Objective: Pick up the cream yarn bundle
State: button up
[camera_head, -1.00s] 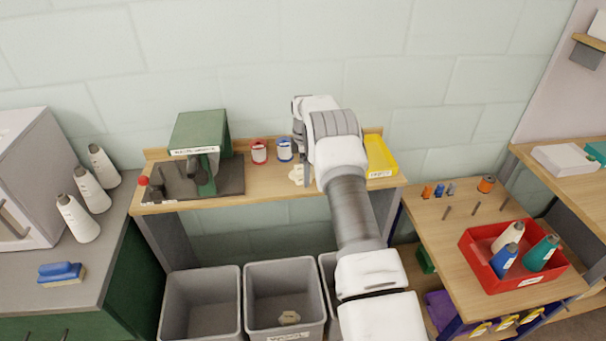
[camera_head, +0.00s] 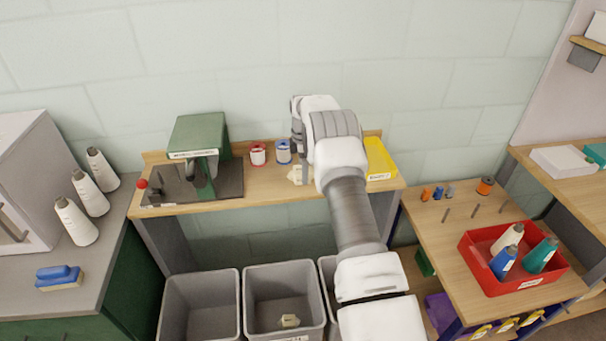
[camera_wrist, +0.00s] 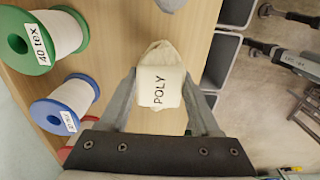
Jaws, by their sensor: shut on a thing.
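The cream yarn bundle (camera_wrist: 160,88) carries the word POLY and sits between the two fingers of my gripper (camera_wrist: 162,110) in the wrist view. My gripper is shut on it, with a finger on each side. In the head view the bundle (camera_head: 297,174) shows as a small cream shape at the wooden bench's front part, just below my gripper (camera_head: 299,156). My arm hides part of the bench to its right. I cannot tell whether the bundle touches the bench.
A red-ended spool (camera_head: 258,154) and a blue-ended spool (camera_head: 284,152) stand left of my gripper. A green machine (camera_head: 197,140) is further left, a yellow tray (camera_head: 379,158) to the right. Grey bins (camera_head: 200,303) stand below the bench; one holds a small cream piece (camera_head: 289,321).

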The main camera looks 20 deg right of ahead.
notch_tip(320, 180, up, 3)
jog(key=shift+f, duration=0.1)
jog(key=s+d+r, duration=0.2)
jog(key=d+r, duration=0.1)
jog(key=d, duration=0.2)
jog(key=s+d+r+b, duration=0.1)
jog(key=s+d+r, duration=0.1)
jog(key=d+r, duration=0.2)
jog(key=shift+s+d+r, duration=0.15)
jog(key=shift+s+d, duration=0.15)
jog(key=shift+d, duration=0.6)
jog(key=shift+a, duration=0.15)
